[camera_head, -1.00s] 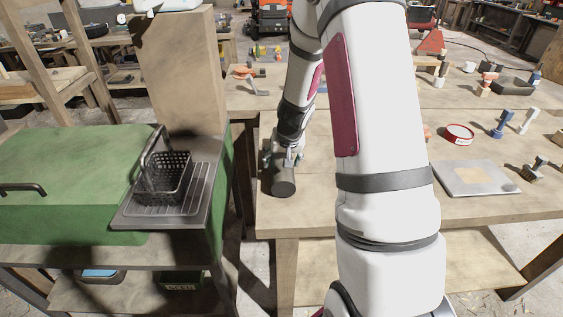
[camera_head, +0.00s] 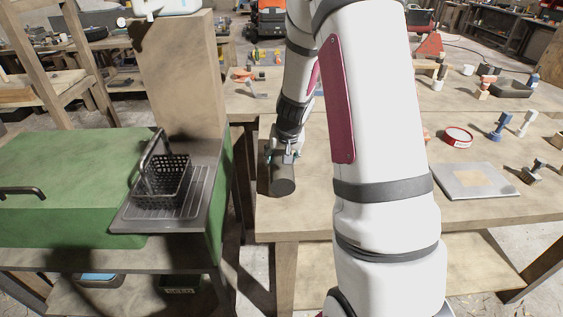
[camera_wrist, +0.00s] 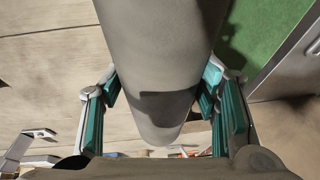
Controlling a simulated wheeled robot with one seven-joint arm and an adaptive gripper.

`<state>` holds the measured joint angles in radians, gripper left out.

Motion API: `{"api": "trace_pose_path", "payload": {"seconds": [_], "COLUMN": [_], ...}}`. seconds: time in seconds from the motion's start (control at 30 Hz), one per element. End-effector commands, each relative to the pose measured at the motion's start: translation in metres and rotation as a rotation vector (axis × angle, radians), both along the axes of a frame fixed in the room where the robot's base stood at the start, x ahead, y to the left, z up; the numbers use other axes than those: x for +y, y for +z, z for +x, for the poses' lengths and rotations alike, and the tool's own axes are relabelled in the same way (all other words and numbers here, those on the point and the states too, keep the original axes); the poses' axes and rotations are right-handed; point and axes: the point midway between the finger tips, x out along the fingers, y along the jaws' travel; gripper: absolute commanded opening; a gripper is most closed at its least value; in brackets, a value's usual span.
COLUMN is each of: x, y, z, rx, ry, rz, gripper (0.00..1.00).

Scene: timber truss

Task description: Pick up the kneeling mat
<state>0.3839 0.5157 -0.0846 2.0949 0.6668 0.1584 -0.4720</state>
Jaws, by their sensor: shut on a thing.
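The kneeling mat looks like a dark grey roll (camera_head: 283,187) at the left end of the workbench in the head view. In the wrist view the grey roll (camera_wrist: 160,60) fills the middle and runs up out of the picture. My gripper (camera_wrist: 160,100) has its teal-padded fingers on both sides of the roll, shut on it. In the head view my gripper (camera_head: 282,157) is at the roll's far side, partly hidden by the roll and my wrist. I cannot tell whether the roll touches the bench top.
A wire basket (camera_head: 163,183) stands on a metal drainer to the left, beside a green cover (camera_head: 70,180). A wooden post (camera_head: 180,80) rises behind it. A red tin (camera_head: 458,136) and a grey board (camera_head: 475,181) lie on the bench (camera_head: 300,213) to the right.

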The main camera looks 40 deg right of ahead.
Motion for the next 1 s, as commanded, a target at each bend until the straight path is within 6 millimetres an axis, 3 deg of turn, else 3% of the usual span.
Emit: {"api": "trace_pose_path", "payload": {"seconds": [0.13, 0.37, 0.73, 1.0], "x": [0.0, 0.007, 0.023, 0.03], "y": [0.017, 0.018, 0.023, 0.028], "z": [-0.002, -0.036, -0.106, -0.137], "rx": [-0.003, -0.003, -0.003, -0.002], "ry": [-0.001, -0.005, -0.005, -0.004], "rz": [-0.001, 0.0, -0.003, 0.003], "gripper": [0.22, 0.22, 0.22, 0.22]}}
